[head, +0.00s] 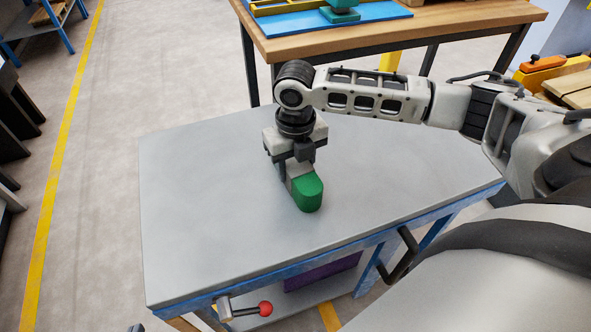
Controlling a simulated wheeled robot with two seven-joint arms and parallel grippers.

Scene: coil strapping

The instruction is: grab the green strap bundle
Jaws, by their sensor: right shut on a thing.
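The green strap bundle (310,194) is a small block with a rounded top, at the middle of the grey table (205,205). My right gripper (299,177) comes down from above and is shut on the bundle. The fingers partly hide its left side. The bundle is at or just above the table top; I cannot tell if it touches. Only a small tip of what looks like my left gripper (137,328) shows at the bottom edge, off the table's front left corner; its jaws cannot be made out.
A red-knobbed lever (264,309) sticks out below the table's front edge. A wooden workbench (400,36) stands behind, with a blue mat (375,16) and a green-topped item. The grey table top left of the bundle is clear.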

